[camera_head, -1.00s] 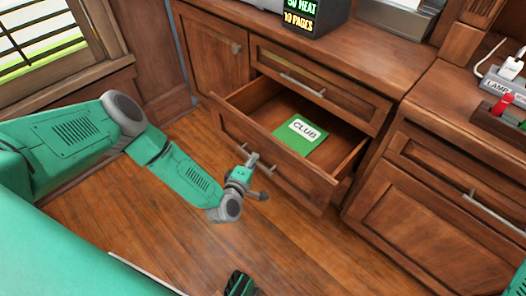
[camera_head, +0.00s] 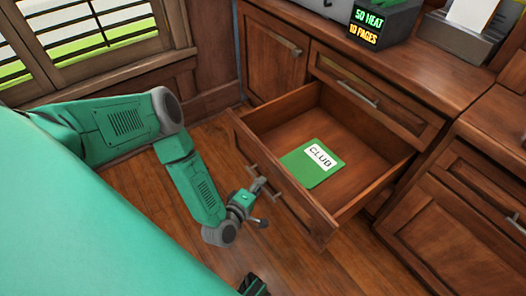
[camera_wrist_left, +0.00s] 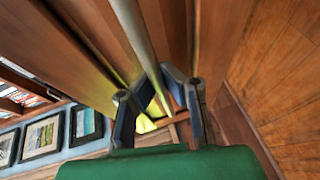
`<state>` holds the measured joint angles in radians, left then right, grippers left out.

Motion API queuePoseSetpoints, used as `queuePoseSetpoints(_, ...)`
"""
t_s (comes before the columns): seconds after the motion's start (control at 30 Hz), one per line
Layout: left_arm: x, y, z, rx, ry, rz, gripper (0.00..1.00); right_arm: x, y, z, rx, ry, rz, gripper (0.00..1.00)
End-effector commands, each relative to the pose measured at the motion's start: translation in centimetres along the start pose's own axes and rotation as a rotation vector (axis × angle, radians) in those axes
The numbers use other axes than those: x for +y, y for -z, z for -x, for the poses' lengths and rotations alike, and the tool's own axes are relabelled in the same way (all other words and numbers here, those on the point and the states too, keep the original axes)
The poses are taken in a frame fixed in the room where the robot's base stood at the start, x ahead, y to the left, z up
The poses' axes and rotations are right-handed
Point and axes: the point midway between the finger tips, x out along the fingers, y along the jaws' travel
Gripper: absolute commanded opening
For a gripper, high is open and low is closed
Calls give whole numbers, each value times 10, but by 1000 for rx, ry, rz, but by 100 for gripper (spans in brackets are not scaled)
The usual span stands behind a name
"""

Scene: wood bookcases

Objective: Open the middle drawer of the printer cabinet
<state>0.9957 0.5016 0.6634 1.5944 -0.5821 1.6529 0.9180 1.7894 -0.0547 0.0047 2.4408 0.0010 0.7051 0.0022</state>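The wood cabinet (camera_head: 272,58) has a drawer (camera_head: 365,178) pulled well out below a shut upper drawer (camera_head: 368,92). A green item labelled CLUB (camera_head: 311,162) lies in the open drawer. My left gripper (camera_head: 262,203) is at the front of the open drawer, by its metal handle (camera_head: 251,169). In the left wrist view, the fingers of my left gripper (camera_wrist_left: 160,108) are spread, and the pale handle bar (camera_wrist_left: 136,32) runs down between them. Whether they touch the bar is unclear.
A black display reading 50 HEAT, 10 PAGES (camera_head: 383,24) stands on the cabinet top. Another cabinet (camera_head: 460,215) stands at the right. Bare wood floor (camera_head: 320,265) lies in front of the drawer. A shuttered window (camera_head: 85,28) is at the back left.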

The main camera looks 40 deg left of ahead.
Motion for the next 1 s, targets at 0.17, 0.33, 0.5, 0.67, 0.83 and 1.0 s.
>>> queuePoseSetpoints(0.17, -4, -8, 5, -20, 15, 8, 0, 0, 0, 0, 0, 0, 0, 0)
queuePoseSetpoints(0.33, -4, -8, 5, -20, 14, 8, 8, 0, 0, 0, 0, 0, 0, 0)
queuePoseSetpoints(0.5, -3, -5, 3, -14, 8, 6, 30, 0, 0, 0, 0, 0, 0, 0)
queuePoseSetpoints(0.67, -2, -3, 2, -10, 5, 6, 30, 0, 0, 0, 0, 0, 0, 0)
queuePoseSetpoints(0.83, -2, -2, 10, -10, 5, 6, 30, 0, -2, 0, 2, 0, 0, 0)
queuePoseSetpoints(1.0, -3, -2, 39, -11, 8, 5, 30, 0, -1, 1, 2, 0, 0, 0)
